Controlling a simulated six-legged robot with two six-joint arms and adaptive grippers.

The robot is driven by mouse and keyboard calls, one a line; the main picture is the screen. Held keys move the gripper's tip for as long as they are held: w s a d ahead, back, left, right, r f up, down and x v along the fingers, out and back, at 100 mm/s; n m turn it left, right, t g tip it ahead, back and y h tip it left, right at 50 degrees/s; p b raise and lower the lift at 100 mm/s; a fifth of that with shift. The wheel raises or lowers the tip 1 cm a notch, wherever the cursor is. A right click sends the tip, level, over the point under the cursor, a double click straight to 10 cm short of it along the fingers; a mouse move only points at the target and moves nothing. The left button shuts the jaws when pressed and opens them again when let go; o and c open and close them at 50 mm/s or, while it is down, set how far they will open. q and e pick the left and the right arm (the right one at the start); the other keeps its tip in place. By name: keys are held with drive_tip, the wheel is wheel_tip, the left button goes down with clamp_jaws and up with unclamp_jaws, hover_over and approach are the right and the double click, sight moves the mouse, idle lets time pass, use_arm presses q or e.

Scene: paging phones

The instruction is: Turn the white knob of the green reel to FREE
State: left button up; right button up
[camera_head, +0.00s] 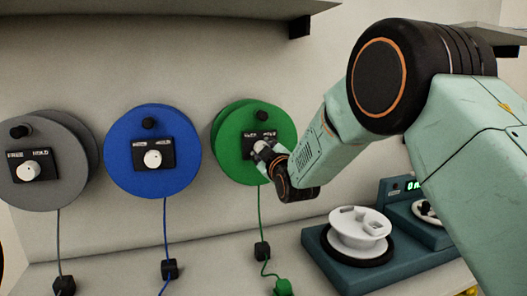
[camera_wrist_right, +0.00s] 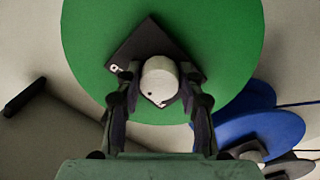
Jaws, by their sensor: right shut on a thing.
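The green reel (camera_head: 230,148) hangs on the wall, right of the blue one. It has a dark label plate with white words, too small to read surely, and it fills much of the right wrist view (camera_wrist_right: 90,45). Its white knob (camera_wrist_right: 160,78) sits between the fingers of my right gripper (camera_wrist_right: 161,84), which is shut on it. A small dark mark shows low on the knob's face. In the head view my right gripper (camera_head: 265,153) covers most of the knob, so I cannot tell which word it points to. My left gripper is not in view.
The blue reel (camera_head: 124,173) and grey reel (camera_head: 40,190) hang to the left, each with a white knob. Cords run down to black blocks. A dark teal device (camera_head: 345,276) with a white spool (camera_head: 362,226) stands on the counter below my right arm. A shelf overhangs above.

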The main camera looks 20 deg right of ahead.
drive_tip(key=n, duration=0.4)
drive_tip(key=shift+r+n, duration=0.3)
drive_tip(key=shift+n, duration=0.1)
drive_tip(key=n, duration=0.4)
drive_tip(key=shift+d+r, duration=0.1)
drive_tip(key=shift+n, duration=0.4)
drive_tip(key=o, duration=1.2)
drive_tip(key=shift+w+f, duration=0.15)
drive_tip(key=shift+f, duration=0.05)
drive_tip(key=shift+c, duration=0.2)
